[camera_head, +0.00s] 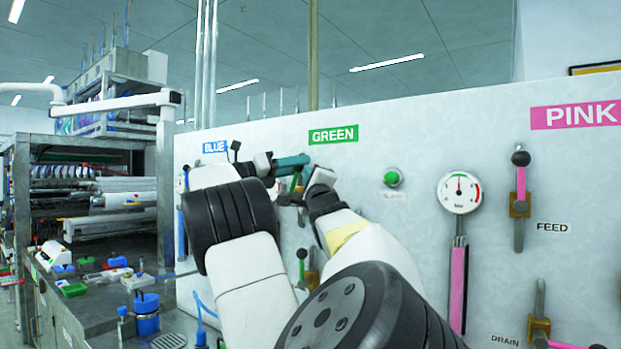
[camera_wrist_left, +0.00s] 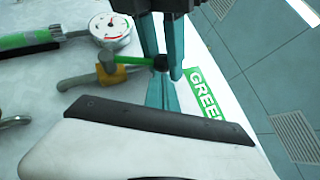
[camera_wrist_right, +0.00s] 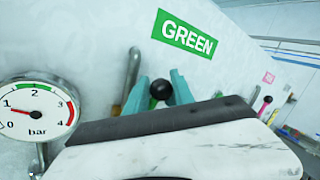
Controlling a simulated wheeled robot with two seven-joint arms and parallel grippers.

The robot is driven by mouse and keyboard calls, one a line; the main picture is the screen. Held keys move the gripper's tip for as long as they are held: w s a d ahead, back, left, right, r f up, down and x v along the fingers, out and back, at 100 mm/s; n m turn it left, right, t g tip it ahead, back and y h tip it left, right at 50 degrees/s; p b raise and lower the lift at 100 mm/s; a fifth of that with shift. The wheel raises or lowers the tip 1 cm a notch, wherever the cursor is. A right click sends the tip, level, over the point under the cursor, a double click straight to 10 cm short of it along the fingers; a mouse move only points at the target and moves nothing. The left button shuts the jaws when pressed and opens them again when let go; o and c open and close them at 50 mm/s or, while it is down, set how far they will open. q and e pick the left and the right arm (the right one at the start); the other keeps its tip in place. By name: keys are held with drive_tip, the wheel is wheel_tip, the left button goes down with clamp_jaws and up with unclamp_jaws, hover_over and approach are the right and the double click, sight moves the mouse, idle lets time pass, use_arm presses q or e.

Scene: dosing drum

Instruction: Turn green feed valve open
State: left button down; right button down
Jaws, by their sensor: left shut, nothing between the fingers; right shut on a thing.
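The green feed valve has a green lever (camera_wrist_left: 130,59) with a black knob (camera_wrist_right: 161,89), on a brass body (camera_wrist_left: 112,74) over a grey pipe. The lever runs roughly along the pipe in the left wrist view. My right gripper (camera_wrist_right: 157,92) is shut on the knob, with a teal finger on either side. It also shows in the left wrist view (camera_wrist_left: 162,50). My left gripper (camera_head: 305,160) is shut and empty close beside the right one; its fingertips (camera_wrist_left: 163,82) are near the knob. In the head view my arms hide most of the valve.
A green label (camera_head: 333,134) marks this panel section. The nearby gauge (camera_wrist_right: 37,108) points near 1 bar. To the right are a green button (camera_head: 392,177), another gauge (camera_head: 459,192) and the pink feed valve (camera_head: 520,190). A cluttered bench (camera_head: 100,300) stands at left.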

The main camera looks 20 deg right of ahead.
drive_tip(key=shift+w+f, duration=0.1)
drive_tip(key=shift+f, duration=0.2)
drive_tip(key=shift+d, duration=0.1)
idle(0.4)
drive_tip(key=c, duration=1.1)
unclamp_jaws()
drive_tip(key=shift+s+d+r, duration=0.1)
drive_tip(key=shift+s+r, duration=0.05)
drive_tip(key=shift+s, duration=0.1)
